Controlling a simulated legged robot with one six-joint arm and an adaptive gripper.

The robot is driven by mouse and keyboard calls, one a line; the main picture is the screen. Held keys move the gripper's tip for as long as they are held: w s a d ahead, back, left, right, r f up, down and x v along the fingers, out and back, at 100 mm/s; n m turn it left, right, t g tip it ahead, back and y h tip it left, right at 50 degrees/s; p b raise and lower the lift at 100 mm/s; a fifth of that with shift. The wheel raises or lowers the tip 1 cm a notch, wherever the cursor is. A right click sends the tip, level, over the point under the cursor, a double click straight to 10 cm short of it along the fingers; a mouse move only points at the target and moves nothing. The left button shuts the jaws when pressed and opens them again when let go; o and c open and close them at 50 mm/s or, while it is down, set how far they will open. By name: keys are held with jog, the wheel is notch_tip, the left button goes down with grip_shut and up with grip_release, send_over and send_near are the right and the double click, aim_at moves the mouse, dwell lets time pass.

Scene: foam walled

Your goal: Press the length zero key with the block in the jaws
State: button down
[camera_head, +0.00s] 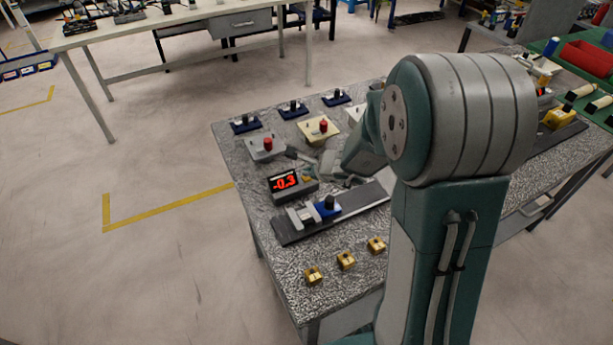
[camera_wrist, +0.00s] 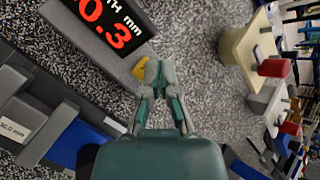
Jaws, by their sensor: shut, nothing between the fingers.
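The display box (camera_head: 293,188) shows -0.3 in red digits. In the wrist view the display (camera_wrist: 112,22) reads "TH mm" and part of the number. A small yellow key (camera_wrist: 139,69) sits at its edge, near the digits. My gripper (camera_wrist: 160,72) is shut, with its fingertips together just right of the yellow key. No block is between the fingers. I cannot tell whether the fingertips touch the key. Gold blocks stand on the table's front part: one at left (camera_head: 313,275), one in the middle (camera_head: 346,261) and one at right (camera_head: 376,245).
A blue and grey gauge (camera_head: 318,210) lies on a dark rail beside the display. Stations with red buttons stand behind, one grey (camera_head: 266,149) and one cream (camera_head: 318,130). Several blue-based stations line the table's back edge. My arm covers the table's middle.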

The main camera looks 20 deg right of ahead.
jog(key=shift+f, duration=0.45)
dwell(0.6)
jog(key=shift+r, duration=0.9)
jog(key=shift+r, duration=2.5)
